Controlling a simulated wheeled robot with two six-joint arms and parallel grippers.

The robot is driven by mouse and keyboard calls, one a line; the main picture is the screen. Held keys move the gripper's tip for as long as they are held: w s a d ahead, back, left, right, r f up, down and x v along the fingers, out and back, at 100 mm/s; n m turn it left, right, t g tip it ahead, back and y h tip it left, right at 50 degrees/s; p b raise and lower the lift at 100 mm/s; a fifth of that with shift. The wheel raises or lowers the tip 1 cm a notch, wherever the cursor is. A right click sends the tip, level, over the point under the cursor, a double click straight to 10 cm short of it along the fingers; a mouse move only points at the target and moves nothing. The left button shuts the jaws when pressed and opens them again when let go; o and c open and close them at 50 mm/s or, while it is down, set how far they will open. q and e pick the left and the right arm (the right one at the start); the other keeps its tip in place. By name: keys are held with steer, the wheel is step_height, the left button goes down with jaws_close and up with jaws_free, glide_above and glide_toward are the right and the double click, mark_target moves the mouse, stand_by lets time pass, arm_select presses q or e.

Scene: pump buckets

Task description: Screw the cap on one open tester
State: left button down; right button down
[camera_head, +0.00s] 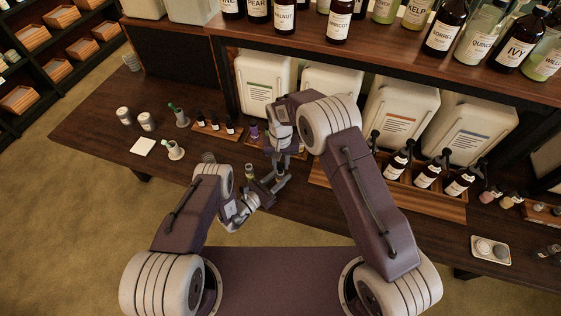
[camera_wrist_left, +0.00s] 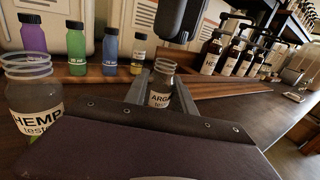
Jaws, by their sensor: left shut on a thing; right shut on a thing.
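My left gripper (camera_wrist_left: 160,92) is shut on the small glass tester labelled ARGAN (camera_wrist_left: 160,98). The tester is upright between the two fingers, and its neck shows clear with no cap on it. In the head view this gripper (camera_head: 273,182) is low over the table front. My right gripper (camera_head: 284,151) comes down from above, just beyond the left one. In the left wrist view it is a dark shape above the tester, apart from the neck. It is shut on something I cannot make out. A HEMP tester (camera_wrist_left: 38,112) with an open threaded neck stands close on the left.
Small vials, purple (camera_wrist_left: 33,34), green (camera_wrist_left: 76,43), blue (camera_wrist_left: 110,46) and yellow (camera_wrist_left: 138,54), stand in a row behind. A wooden tray of pump bottles (camera_head: 427,176) is to the right. White canisters (camera_head: 402,108) line the back. A white card (camera_head: 142,147) lies left.

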mark_target(280, 178)
stand_by(0.5)
steer(key=shift+f, duration=0.9)
steer(key=shift+f, duration=0.6)
